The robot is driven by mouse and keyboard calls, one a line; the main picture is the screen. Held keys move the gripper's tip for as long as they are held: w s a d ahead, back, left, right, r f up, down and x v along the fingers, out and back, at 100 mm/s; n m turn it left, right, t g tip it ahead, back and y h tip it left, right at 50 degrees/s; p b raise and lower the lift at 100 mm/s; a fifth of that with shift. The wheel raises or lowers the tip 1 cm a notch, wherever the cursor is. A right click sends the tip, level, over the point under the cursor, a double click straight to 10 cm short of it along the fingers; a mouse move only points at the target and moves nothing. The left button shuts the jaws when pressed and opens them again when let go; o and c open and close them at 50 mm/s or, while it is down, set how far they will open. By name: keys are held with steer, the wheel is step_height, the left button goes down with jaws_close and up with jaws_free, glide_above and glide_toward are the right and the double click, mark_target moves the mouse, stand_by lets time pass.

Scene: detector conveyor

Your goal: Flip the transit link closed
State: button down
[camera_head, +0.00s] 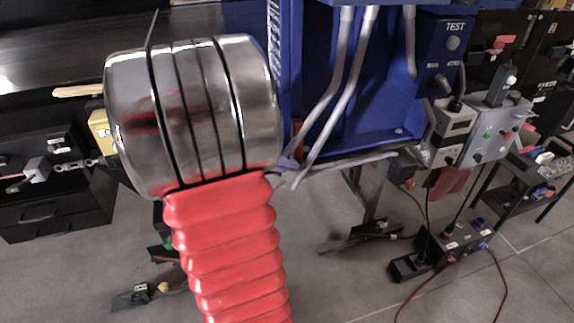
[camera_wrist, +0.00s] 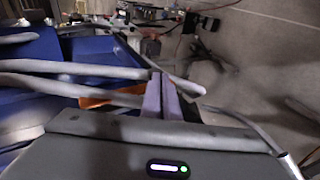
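My gripper (camera_wrist: 161,98) shows in the wrist view as two lavender fingers close together, with nothing visible between them. In the head view a lavender tip (camera_head: 287,164) shows beside my silver arm joint, at the lower left edge of the blue cabinet (camera_head: 352,105). An orange part (camera_wrist: 105,98) lies just left of the fingers in the wrist view; an orange piece (camera_head: 297,130) also shows in the head view. Grey tubes (camera_wrist: 75,68) cross close to the fingers; I cannot tell whether they touch. I cannot make out which part is the transit link.
A blue TEST panel (camera_head: 444,45) is at the cabinet's right. Grey boxes with sockets and plugs (camera_head: 490,130) hang beside it. Black boxes with cables (camera_head: 450,245) stand on the floor. A dark drawer unit (camera_head: 50,190) is at left. Bare floor shows at lower right.

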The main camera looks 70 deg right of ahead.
steer(key=f+v, duration=0.1)
steer(key=v, duration=1.2)
steer(key=shift+w+a, duration=0.35)
steer(key=shift+w, duration=0.2)
steer(key=w+a+f+n+t+y, duration=0.2)
steer(key=w+a+f+n+t, duration=0.1)
steer(key=a, duration=0.5)
steer(key=w+a+f+n+t+y, duration=0.2)
steer(key=w+a+f+t+y, duration=0.15)
steer(key=a, duration=0.45)
steer(key=a+r+n+t+y, duration=0.1)
steer(key=a+r+n+t, duration=0.1)
steer(key=a, duration=0.9)
steer(key=w+a+r+n+t+y, duration=0.1)
steer(key=a+r+t, duration=0.4)
steer(key=a, duration=0.6)
steer(key=shift+w+a+r+n+y, duration=0.15)
steer(key=shift+w+a+n+y, duration=0.25)
steer(key=shift+n, duration=0.6)
steer(key=shift+d, duration=0.15)
